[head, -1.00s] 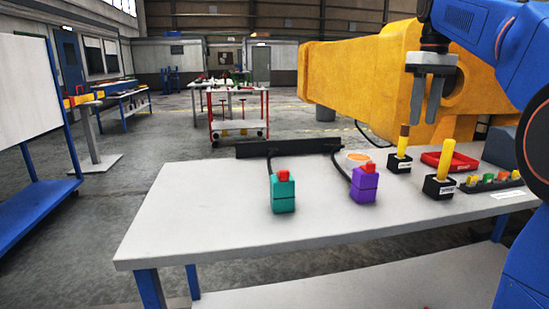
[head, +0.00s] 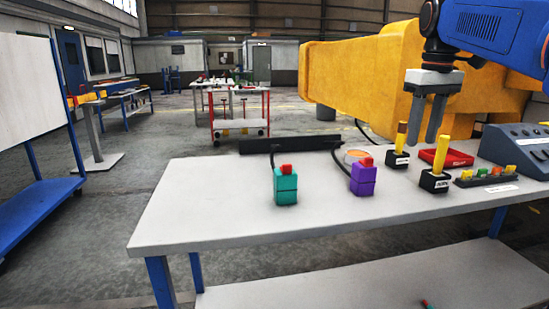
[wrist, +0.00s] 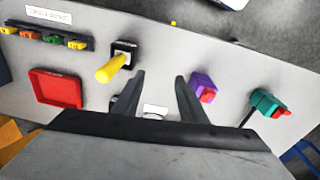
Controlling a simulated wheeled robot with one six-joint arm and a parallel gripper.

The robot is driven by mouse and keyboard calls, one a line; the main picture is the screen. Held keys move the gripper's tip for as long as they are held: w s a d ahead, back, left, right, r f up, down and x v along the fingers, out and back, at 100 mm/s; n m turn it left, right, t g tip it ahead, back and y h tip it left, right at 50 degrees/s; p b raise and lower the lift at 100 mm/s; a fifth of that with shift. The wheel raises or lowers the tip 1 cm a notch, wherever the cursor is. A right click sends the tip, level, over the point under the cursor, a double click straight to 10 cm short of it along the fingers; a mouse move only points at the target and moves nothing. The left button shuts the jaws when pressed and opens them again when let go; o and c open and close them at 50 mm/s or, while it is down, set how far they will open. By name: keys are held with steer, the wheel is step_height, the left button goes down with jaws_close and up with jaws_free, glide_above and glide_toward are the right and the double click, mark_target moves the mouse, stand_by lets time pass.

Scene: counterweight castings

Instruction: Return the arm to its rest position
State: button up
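My gripper (head: 428,124) hangs fingers-down above the right part of the table, on my blue arm. Its two grey fingers are apart with nothing between them. In the wrist view my gripper (wrist: 158,85) also shows an empty gap over the bare table top. A yellow stick in a black holder (head: 435,176) stands near it, and a second yellow stick with a brown top (head: 399,142) stands behind in another black holder.
The white table (head: 230,220) carries a teal block (head: 285,187) and a purple block (head: 363,180), each with a red top and a cable. A red tray (head: 458,158), a row of coloured pieces (head: 486,178) and a grey control box (head: 520,150) are right. A yellow casting (head: 350,75) stands behind.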

steer(key=s+a+f+m+t, duration=0.1)
steer(key=s+a+f+t, duration=0.1)
steer(key=s+f, duration=1)
steer(key=s+a+f+m+t, duration=0.1)
steer(key=s+a+f, duration=0.3)
steer(key=s+f, duration=0.9)
step_height(320, 180, down, 6)
steer(key=shift+a+f+m+t, duration=0.15)
steer(key=shift+a+m+t, duration=0.25)
steer(key=shift+m, duration=0.2)
